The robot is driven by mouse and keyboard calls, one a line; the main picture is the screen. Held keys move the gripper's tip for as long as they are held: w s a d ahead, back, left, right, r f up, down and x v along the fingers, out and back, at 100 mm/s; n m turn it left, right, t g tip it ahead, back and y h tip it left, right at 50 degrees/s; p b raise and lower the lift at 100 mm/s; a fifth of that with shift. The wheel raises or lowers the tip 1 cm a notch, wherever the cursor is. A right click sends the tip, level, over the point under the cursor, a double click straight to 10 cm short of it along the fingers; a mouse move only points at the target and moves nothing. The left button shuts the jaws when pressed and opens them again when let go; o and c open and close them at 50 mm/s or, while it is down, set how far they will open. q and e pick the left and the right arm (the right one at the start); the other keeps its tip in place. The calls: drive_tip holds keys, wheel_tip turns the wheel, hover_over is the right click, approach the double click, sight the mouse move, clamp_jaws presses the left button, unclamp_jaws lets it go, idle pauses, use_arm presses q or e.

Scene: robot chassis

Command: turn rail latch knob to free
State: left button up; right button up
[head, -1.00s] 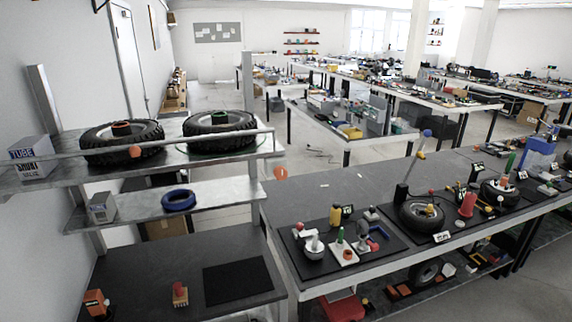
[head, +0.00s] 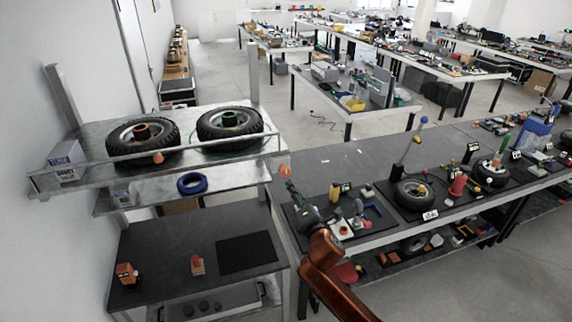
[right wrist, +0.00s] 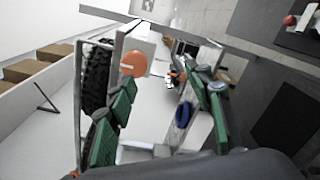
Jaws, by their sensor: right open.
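In the right wrist view, the right gripper's green-padded fingers (right wrist: 158,82) are spread apart and empty. The orange knob (right wrist: 133,63) appears beyond the tips, nearer the left finger; I see no contact. My left gripper is not in view.
Two tires (head: 143,133) (head: 230,123) lie on the upper shelf behind the rail. A blue ring (head: 191,183) is on the lower shelf. The right workbench (head: 340,160) holds a tire and several tools. A black mat (head: 246,252) lies on the left bench.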

sight(286, 173)
drive_tip(key=shift+n, duration=0.4)
drive_tip(key=shift+w+a+r+p, duration=0.3)
drive_tip(key=shift+w+a+r, duration=0.3)
drive_tip(key=shift+w, duration=0.55)
drive_tip(key=shift+w+a+r+p, duration=0.3)
drive_tip(key=shift+w+a+r, duration=0.25)
drive_tip(key=shift+w, duration=0.55)
drive_tip(key=shift+w+a+r+p, duration=0.3)
drive_tip(key=shift+w+a+r, duration=0.3)
drive_tip(key=shift+w, duration=0.55)
drive_tip(key=shift+c, duration=0.2)
drive_tip(key=c, duration=1.1)
